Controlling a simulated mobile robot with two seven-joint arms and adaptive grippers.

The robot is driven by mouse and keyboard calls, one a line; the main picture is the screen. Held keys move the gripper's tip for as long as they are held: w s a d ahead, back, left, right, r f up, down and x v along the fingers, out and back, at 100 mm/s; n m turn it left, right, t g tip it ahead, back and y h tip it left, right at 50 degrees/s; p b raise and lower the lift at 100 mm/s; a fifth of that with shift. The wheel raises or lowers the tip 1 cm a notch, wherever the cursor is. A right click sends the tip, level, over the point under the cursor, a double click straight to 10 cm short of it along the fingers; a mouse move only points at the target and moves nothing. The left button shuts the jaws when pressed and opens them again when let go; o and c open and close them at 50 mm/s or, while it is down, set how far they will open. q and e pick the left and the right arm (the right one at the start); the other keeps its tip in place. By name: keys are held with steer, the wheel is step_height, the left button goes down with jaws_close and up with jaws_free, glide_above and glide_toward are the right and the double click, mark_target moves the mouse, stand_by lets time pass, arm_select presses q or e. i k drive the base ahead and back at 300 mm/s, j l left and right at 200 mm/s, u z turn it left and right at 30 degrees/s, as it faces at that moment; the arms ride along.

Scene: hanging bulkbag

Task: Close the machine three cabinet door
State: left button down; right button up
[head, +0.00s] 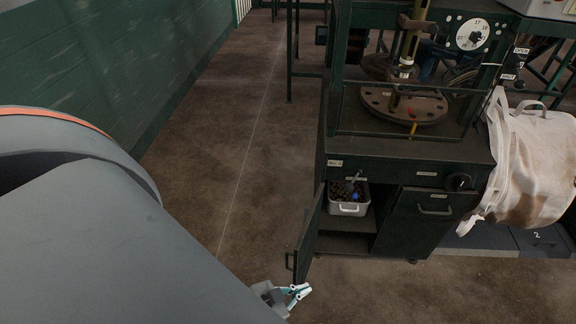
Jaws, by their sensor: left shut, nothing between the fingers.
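The machine cabinet (405,172) is dark green and carries a small plate that seems to read "No. 3". Its left door (306,236) stands open, swung out toward me, with a handle on its outer face. Inside, a white bin (348,207) sits on the upper shelf. My left gripper (301,291) is at the bottom of the view, just below the open door's lower edge. Its fingers are shut and empty. I cannot tell whether it touches the door. My right gripper is not in view.
A second cabinet door (427,222) on the right is closed. A beige bulk bag (535,165) hangs at the right. A round metal plate (403,104) sits on the machine above. Bare floor (215,150) lies left of the cabinet, up to a green wall (100,60).

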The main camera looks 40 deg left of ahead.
mark_target(304, 250)
steer(key=k+j, duration=0.2)
steer(key=j, duration=0.15)
steer(key=k+j, duration=0.15)
steer(key=j, duration=0.25)
steer(key=k+j+u, duration=0.1)
steer(key=j, duration=0.25)
steer(key=k+j, duration=0.3)
steer(key=k+j+z, duration=0.1)
steer(key=z, duration=0.25)
steer(key=k+j+z, duration=0.1)
steer(key=j+z, duration=0.25)
steer(key=l, duration=0.1)
